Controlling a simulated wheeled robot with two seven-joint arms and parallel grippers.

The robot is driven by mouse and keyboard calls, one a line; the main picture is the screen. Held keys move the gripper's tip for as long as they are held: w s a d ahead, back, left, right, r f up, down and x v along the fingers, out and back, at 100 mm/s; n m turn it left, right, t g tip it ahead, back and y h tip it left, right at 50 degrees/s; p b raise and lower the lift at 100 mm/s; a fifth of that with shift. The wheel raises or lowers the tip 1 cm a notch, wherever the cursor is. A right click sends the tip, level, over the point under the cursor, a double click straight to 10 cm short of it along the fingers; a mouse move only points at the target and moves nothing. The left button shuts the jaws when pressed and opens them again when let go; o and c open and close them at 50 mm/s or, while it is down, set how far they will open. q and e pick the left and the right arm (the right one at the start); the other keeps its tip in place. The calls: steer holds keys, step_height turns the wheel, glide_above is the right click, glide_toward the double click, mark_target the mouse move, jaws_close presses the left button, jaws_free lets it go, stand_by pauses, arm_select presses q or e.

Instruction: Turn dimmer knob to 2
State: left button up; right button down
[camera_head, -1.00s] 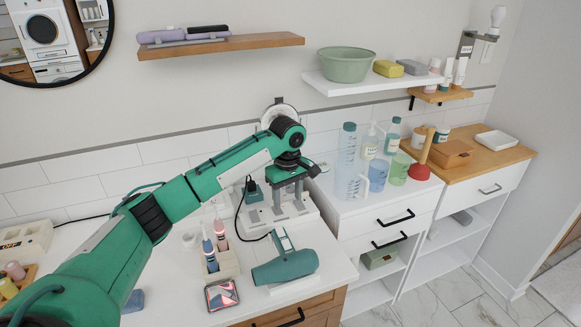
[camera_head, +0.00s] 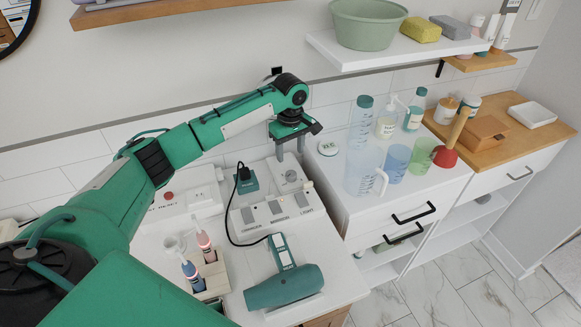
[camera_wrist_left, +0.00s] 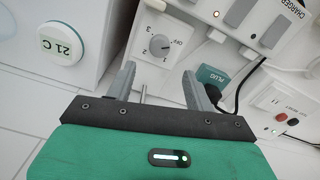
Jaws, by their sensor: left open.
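The dimmer knob (camera_head: 291,176) is a small pale dial on a white control panel (camera_head: 248,222). In the left wrist view the knob (camera_wrist_left: 157,32) shows with markings 1, 2, 3 and OFF around it. In the left wrist view the gripper's fingertips (camera_wrist_left: 159,70) stand on either side of the view line to the knob. My right gripper is not in view.
A teal plug (camera_head: 246,180) with a black cable sits beside the knob. Several switches (camera_head: 276,208) line the panel's front. A round thermostat (camera_head: 328,149) reading 21 C is right of it. A teal hair dryer (camera_head: 284,287) lies in front. Bottles and cups stand further right.

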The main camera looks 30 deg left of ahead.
mark_target(290, 173)
arm_select(q)
step_height(290, 173, down, 9)
steer(key=shift+p, duration=0.6)
steer(key=c, duration=1)
